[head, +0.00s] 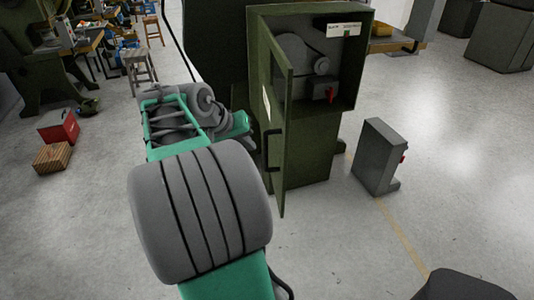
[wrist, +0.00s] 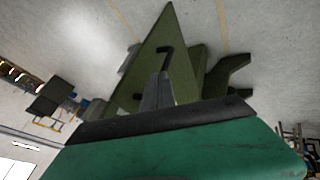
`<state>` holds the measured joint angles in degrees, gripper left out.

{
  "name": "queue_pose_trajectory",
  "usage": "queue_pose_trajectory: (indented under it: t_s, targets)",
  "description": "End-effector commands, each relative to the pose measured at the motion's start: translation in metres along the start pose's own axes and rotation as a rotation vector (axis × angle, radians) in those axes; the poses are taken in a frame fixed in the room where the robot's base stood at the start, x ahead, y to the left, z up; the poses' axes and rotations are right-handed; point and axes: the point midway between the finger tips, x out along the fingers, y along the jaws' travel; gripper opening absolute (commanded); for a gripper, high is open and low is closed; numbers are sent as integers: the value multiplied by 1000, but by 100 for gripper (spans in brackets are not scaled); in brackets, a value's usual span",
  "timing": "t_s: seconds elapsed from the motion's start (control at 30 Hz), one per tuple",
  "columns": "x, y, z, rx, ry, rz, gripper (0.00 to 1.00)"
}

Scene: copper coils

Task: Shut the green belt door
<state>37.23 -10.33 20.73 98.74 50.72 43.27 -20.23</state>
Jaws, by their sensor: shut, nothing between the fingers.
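The green belt door (head: 278,125) stands wide open, swung out toward me from the left side of the green cabinet (head: 365,55). Its black handle (head: 268,150) and a pale label are on the face turned left. In the wrist view the door (wrist: 178,75) fills the middle, with the handle (wrist: 165,55) just beyond my fingertips. My gripper (wrist: 158,90) is shut and empty, pointing toward the door. Contact with the door cannot be told. In the head view my arm reaches up to the left of the door, and the fingertips cannot be made out.
Inside the cabinet are grey pulleys (head: 321,64) and a red part. A grey box (head: 378,157) with a red switch stands on the floor to the right. A red box (head: 59,126) and a wooden crate (head: 53,158) lie far left. Floor in front of the door is clear.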

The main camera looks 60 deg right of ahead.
Motion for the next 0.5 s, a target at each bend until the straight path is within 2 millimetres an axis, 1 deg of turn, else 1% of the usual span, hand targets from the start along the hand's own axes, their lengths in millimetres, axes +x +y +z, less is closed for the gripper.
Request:
queue_pose_trajectory:
  t_s: [0.17, 0.5]
  targets:
    - [25, 2, 1, 3, -4, 4, 0]
    - [98, 1, 1, 2, -3, 2, 0]
